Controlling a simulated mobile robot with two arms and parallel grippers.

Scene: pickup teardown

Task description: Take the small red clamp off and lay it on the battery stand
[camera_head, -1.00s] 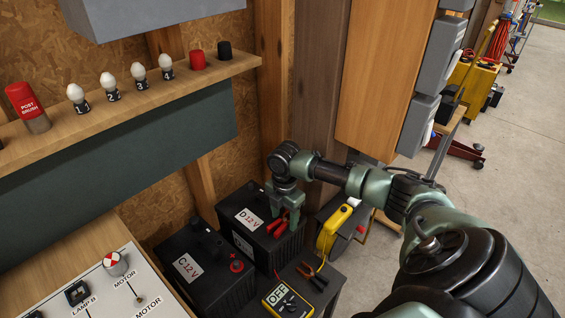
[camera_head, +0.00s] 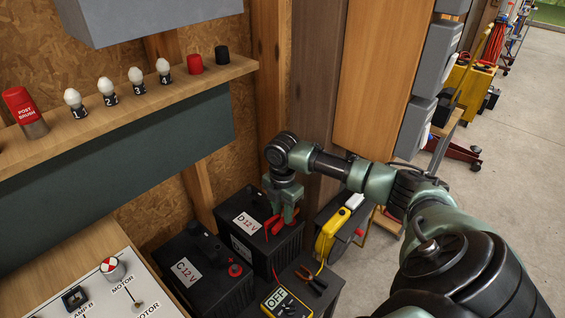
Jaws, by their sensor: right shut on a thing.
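The small red clamp (camera_head: 269,229) is at the right end of the top of the battery marked D 12 V (camera_head: 262,254). My right gripper (camera_head: 284,216) is over that end of the battery, shut on the clamp. Whether the clamp still touches the battery post is hidden by the fingers. The battery stand (camera_head: 327,297) is dark; its bare part shows to the right of the batteries, with a yellow meter (camera_head: 284,304) reading OFF on it. My left gripper is out of view.
The battery marked C 12 V (camera_head: 206,287), with a red post, stands left of the D battery. Dark-handled pliers or a clamp (camera_head: 312,279) lie behind the meter. A yellow-topped device (camera_head: 328,236) stands right of the D battery. A shelf (camera_head: 130,108) overhangs at left.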

